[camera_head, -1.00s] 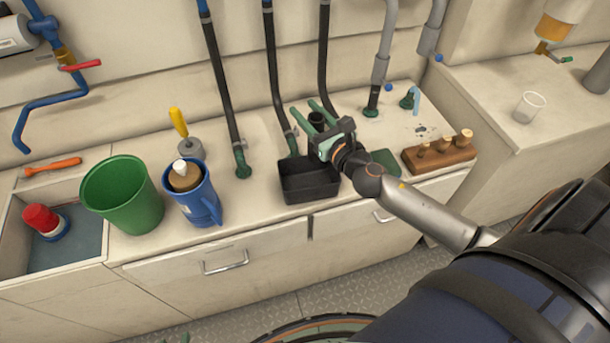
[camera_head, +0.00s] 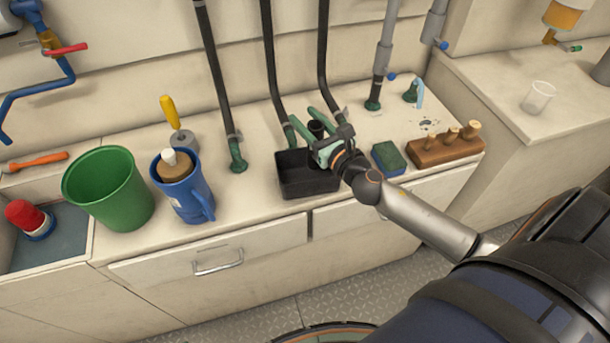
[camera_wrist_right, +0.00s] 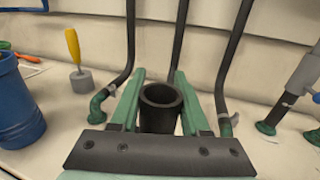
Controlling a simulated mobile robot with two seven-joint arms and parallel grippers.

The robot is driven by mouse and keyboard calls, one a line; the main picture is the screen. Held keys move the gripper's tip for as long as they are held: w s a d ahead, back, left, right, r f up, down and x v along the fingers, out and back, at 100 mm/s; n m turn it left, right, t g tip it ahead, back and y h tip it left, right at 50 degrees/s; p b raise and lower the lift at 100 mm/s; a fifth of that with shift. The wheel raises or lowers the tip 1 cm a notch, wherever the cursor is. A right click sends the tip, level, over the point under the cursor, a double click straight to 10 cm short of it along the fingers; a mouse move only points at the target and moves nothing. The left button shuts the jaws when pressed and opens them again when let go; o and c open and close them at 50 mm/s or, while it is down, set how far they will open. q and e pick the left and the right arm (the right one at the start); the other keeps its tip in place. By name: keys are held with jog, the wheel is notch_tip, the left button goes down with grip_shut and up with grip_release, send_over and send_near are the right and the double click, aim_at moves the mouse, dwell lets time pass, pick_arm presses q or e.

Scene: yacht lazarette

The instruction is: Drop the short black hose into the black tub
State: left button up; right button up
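The short black hose (camera_head: 317,129) is an upright, hollow black piece between the green fingers of my right gripper (camera_head: 312,118). In the right wrist view the hose (camera_wrist_right: 160,112) fills the space between the two fingers (camera_wrist_right: 160,80), which are shut on its sides. The black tub (camera_head: 307,181) is an open rectangular box on the counter. In the head view the hose shows at the tub's back right rim, and its lower end is hidden by the gripper and tub. My left gripper is not in view.
A blue jug (camera_head: 188,195) and a green bucket (camera_head: 112,195) stand left of the tub. A green and blue block (camera_head: 388,158) and a wooden rack with pegs (camera_head: 445,152) lie to the right. Fixed black hoses (camera_head: 272,60) rise behind the tub.

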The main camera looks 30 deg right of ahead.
jog(key=o, duration=0.5)
jog(key=shift+s, duration=0.1)
pick_arm(q)
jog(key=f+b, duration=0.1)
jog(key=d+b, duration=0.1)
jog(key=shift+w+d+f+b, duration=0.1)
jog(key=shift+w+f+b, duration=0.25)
jog(key=shift+b, duration=0.05)
pick_arm(e)
jog(key=s, duration=1.2)
jog(key=shift+s+d, duration=0.15)
